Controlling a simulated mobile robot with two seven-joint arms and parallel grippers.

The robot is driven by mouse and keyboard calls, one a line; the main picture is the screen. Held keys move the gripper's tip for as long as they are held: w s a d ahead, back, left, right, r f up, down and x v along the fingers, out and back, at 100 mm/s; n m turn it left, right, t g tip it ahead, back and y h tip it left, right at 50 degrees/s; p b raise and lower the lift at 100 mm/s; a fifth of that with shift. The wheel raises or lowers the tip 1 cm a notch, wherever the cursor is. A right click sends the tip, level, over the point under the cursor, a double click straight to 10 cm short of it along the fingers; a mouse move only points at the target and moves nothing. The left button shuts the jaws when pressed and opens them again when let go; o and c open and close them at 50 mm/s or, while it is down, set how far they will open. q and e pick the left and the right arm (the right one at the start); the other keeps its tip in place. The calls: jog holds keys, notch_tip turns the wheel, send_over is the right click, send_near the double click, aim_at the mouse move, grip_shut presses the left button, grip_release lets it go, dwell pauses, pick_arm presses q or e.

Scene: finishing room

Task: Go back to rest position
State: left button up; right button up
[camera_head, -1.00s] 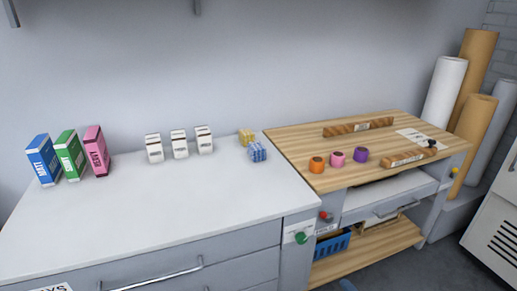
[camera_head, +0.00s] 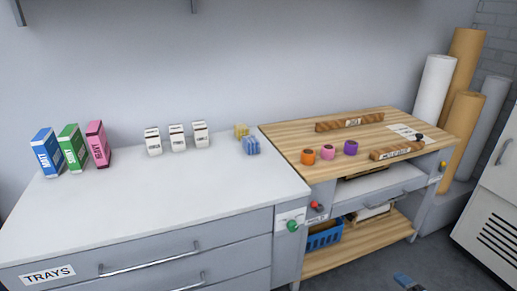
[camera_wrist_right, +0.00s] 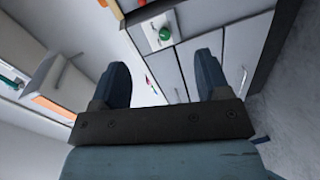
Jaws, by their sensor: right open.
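My right gripper (camera_wrist_right: 162,72) is open and empty in the right wrist view, its two dark blue fingers apart. Beyond it are grey cabinet fronts and a green knob (camera_wrist_right: 165,33). In the head view a small blue piece (camera_head: 404,280) shows at the bottom edge, right of the bench; it looks like a fingertip of my right gripper. My left gripper is in neither view.
A white counter (camera_head: 200,185) holds blue, green and pink boxes (camera_head: 70,150), several white cartons (camera_head: 177,138) and small yellow and blue blocks (camera_head: 250,145). A wooden bench (camera_head: 290,135) adjoins it. Paper rolls (camera_head: 434,90) stand at right. The floor (camera_head: 375,268) before the bench looks clear.

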jog(key=s+a+r+m+g+h, duration=0.15)
jog(key=s+a+m, duration=0.25)
jog(key=s, duration=0.4)
jog(key=s+a+m+g, duration=0.2)
jog(key=s+a+m, duration=0.2)
jog(key=s, duration=0.3)
jog(key=s+a+r+m+g+h, duration=0.15)
jog(key=s+a+m, duration=0.25)
jog(key=s, duration=0.4)
jog(key=w+a+r+m+t, duration=0.15)
jog(key=a+m, duration=0.45)
jog(key=a, duration=0.6)
pick_arm(q)
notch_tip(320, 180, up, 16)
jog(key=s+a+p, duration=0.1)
jog(key=p, duration=2.2)
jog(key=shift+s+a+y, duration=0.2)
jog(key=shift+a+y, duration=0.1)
pick_arm(e)
notch_tip(320, 180, up, 16)
jog(key=s+d, duration=0.1)
jog(key=d, duration=0.1)
jog(key=shift+d+n+g, duration=0.15)
jog(key=shift+n+g, duration=0.15)
jog(key=shift+g, duration=0.05)
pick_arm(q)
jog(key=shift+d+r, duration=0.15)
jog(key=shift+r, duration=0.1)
pick_arm(e)
jog(key=shift+r, duration=0.15)
